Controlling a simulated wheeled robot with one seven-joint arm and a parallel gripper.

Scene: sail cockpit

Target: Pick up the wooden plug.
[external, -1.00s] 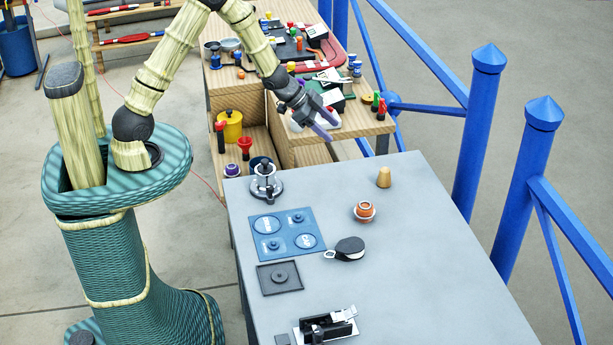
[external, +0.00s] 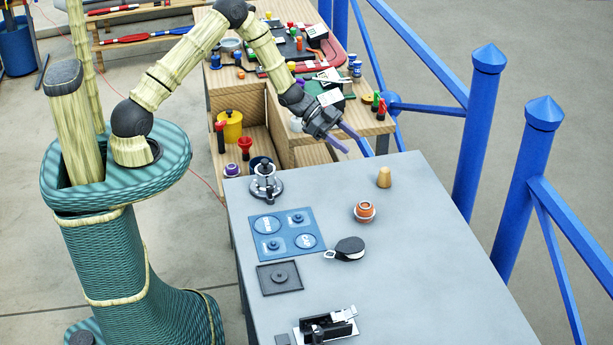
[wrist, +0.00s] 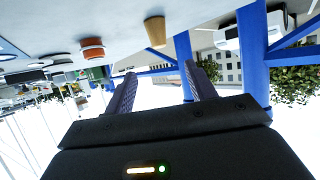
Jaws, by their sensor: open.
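The wooden plug (external: 384,177) is a small tan tapered piece standing upright near the far right edge of the grey table (external: 420,270). It also shows in the wrist view (wrist: 155,31), which looks upside down, above and between the two fingers. My gripper (external: 352,142) is open and empty, with its purple-grey fingers in the air near the table's far edge, up and left of the plug and apart from it. In the wrist view my gripper (wrist: 160,82) has a clear gap between its fingers.
An orange and white round fitting (external: 364,211) stands near the plug. A black block (external: 350,249), a blue panel (external: 288,234) and a metal winch-like piece (external: 266,183) are farther left or nearer. Blue posts (external: 480,130) stand beyond the table's right edge. The table's right side is clear.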

